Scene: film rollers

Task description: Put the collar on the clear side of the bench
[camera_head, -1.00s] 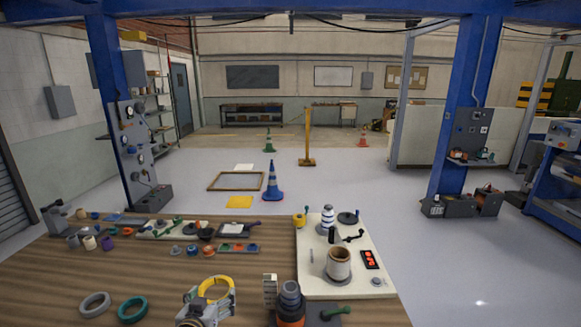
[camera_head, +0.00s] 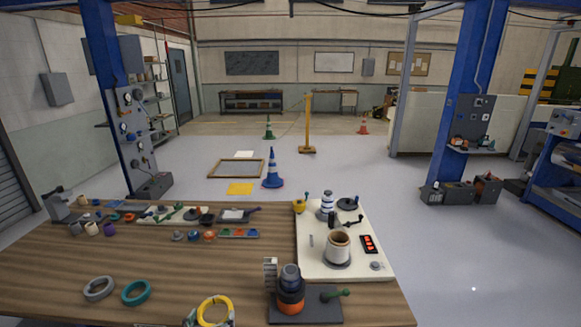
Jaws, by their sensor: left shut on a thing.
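A yellow collar (camera_head: 214,302), a ring, is at the bottom edge of the head view, over the front of the wooden bench (camera_head: 180,262). My left gripper (camera_head: 210,320) is shut on it; only the gripper's tip shows, and the lower part of the collar is cut off by the frame. A grey ring (camera_head: 99,288) and a teal ring (camera_head: 136,292) lie flat on the bench to its left. My right gripper is not in view.
A dark base with an orange and grey fixture (camera_head: 290,291) stands right of the collar. Behind it, a cream panel (camera_head: 313,263) carries a cup and knobs. Small parts and trays (camera_head: 238,233) line the back left. The bench's middle left is bare.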

